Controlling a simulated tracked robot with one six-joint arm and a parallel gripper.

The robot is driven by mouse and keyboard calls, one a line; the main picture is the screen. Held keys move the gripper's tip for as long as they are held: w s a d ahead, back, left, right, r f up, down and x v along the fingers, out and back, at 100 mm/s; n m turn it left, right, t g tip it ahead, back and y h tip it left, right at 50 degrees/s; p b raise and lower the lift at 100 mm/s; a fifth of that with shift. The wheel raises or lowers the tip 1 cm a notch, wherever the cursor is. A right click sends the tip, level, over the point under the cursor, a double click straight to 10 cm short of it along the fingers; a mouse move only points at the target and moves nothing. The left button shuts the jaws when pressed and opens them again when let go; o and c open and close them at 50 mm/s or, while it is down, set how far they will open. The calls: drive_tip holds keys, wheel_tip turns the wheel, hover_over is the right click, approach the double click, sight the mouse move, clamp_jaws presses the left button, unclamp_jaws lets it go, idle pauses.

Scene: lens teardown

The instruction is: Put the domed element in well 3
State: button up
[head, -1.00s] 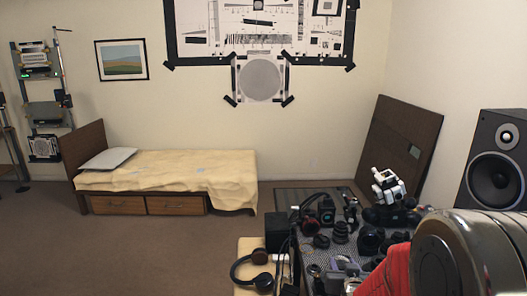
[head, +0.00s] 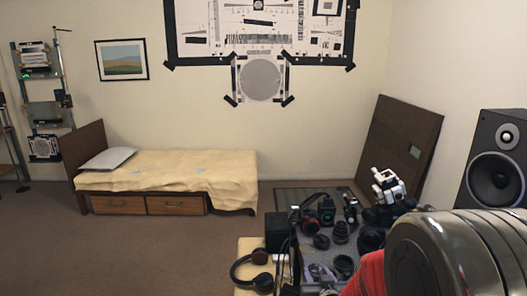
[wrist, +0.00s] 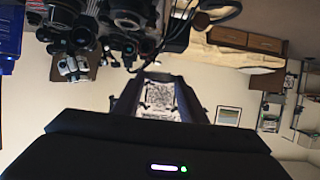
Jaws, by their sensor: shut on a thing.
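My gripper (wrist: 162,77) shows in the wrist view, where the picture is upside down. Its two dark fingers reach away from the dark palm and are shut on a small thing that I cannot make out. The pale wall chart shows through between the fingers. I cannot pick out the domed element or well 3 in either view. In the head view my arm covers the right front of the work table (head: 318,258) and hides my gripper.
The table holds several dark lens parts (head: 341,232), cameras and a white jointed device (head: 388,186). Headphones (head: 252,270) lie at its left. A speaker (head: 495,165) stands at the right, a leaning brown board (head: 400,150) behind. The floor toward the bed (head: 165,175) is clear.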

drive_tip(key=s+f, duration=0.3)
idle(0.9)
